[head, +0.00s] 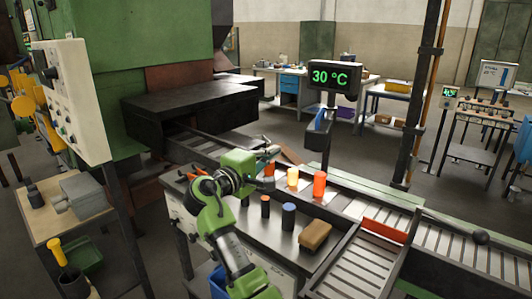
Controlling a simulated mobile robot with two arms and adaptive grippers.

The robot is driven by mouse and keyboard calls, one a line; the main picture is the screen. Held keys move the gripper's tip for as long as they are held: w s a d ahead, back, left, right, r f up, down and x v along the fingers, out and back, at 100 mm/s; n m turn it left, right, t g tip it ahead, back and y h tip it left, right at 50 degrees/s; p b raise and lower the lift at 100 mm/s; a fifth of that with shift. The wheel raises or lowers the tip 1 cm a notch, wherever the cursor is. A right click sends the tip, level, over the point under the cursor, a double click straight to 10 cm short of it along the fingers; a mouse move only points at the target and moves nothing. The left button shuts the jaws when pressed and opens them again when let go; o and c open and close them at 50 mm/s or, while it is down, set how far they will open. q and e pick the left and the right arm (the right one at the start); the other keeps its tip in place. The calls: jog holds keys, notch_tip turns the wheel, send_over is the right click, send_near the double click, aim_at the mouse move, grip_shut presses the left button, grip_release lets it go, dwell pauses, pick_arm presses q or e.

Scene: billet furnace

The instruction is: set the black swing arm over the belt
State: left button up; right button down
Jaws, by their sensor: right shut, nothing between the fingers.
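The black swing arm (452,224) is a dark bar with a round black knob (481,237) at its end, at the right of the head view. My right gripper (271,152) is shut and empty, over the belt's left part near the furnace, well to the left of the swing arm. Its fingers are small and partly hidden by its own wrist. My left gripper is not in view.
Glowing orange billets (319,184) stand near the belt, right of my right gripper. Dark and blue cylinders (288,216) and a brown block (315,235) are on the metal table. A 30 °C display (334,78) stands behind the belt. A control panel (70,100) is at left.

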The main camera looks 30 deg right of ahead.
jog(key=s+d+p, duration=0.1)
jog(key=d+p, duration=0.2)
jog(key=d, duration=0.3)
jog(key=shift+s, duration=0.1)
